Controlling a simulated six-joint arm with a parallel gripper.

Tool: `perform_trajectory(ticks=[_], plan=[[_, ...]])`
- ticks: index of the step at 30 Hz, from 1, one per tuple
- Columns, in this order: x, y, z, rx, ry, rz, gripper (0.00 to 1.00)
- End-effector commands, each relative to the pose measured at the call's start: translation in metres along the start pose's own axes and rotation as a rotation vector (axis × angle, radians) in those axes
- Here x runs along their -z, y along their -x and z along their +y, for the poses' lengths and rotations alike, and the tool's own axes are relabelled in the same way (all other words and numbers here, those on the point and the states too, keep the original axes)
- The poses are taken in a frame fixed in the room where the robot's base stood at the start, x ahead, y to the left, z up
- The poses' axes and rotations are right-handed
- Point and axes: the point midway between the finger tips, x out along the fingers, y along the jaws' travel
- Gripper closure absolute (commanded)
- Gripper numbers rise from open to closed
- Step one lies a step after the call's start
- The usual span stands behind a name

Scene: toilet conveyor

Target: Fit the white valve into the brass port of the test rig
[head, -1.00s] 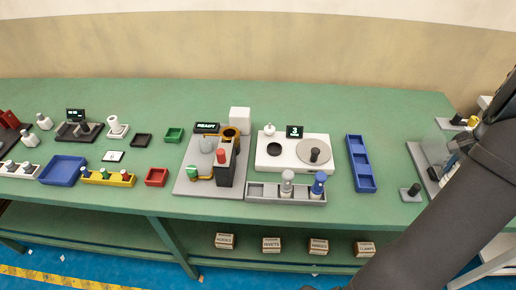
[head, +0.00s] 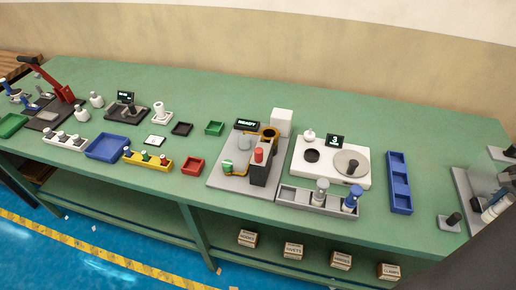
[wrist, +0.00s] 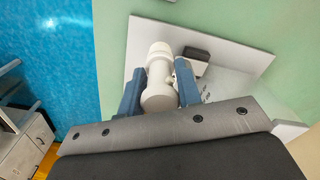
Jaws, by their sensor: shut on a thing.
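The white valve (wrist: 160,75) is a pale cylinder with a collar and a small side stub. In the wrist view my gripper (wrist: 158,92) is shut on it, with a blue finger on each side. It is over or close to a light grey plate (wrist: 146,42); I cannot tell whether it touches. In the head view the gripper (head: 492,210) is at the right edge, partly cut off. The test rig (head: 216,174), a grey base with a READY display, stands mid-table, well left of my gripper. Its brass port (head: 269,131) is a brass-coloured ring beside a dark block with a red cap.
A white unit with a disc (head: 310,175), a grey tray (head: 290,195) holding bottles, and a blue tray (head: 400,190) stand between rig and gripper. A small post (head: 452,219) is close to my gripper. A white block (head: 283,120) stands behind the port.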

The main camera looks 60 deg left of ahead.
Motion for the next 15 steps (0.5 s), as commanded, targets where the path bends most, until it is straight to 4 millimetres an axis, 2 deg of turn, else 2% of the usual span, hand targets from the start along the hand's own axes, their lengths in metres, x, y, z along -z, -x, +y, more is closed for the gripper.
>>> perform_trajectory(ticks=[5, 11, 15], plan=[[-0.010, 0.007, -0.029, 0.001, 0.096, 0.002, 0.98], [-0.046, 0.025, -0.102, 0.001, 0.360, 0.003, 0.98], [-0.081, 0.038, -0.155, 0.001, 0.570, 0.002, 0.98]])
